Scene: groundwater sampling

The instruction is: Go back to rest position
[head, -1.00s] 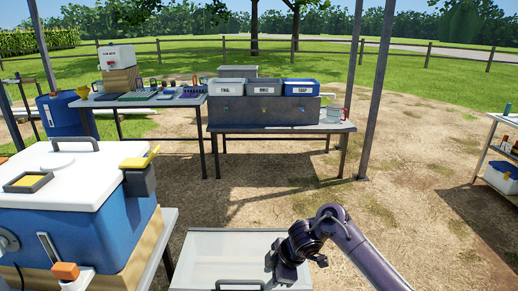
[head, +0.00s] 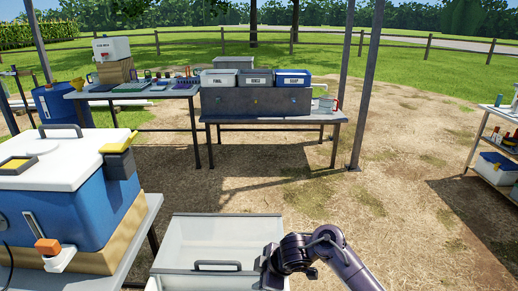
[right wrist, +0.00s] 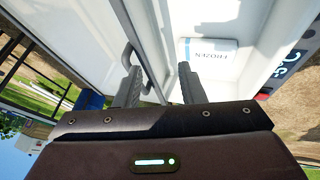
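My right gripper (head: 266,272) is at the front right of a white open bin (head: 222,232), low in the head view. In the right wrist view its two dark fingers (right wrist: 158,78) are spread apart, and nothing is held between them. A white pack labelled FROZEN (right wrist: 212,52) lies inside the bin. My left gripper is not in view.
A large blue cooler with a white lid (head: 60,190) stands on a table at the left. Several labelled bins (head: 255,80) sit on a table ahead. A shelf rack (head: 490,165) stands at the right. Open ground (head: 390,205) lies between, with metal posts (head: 366,90).

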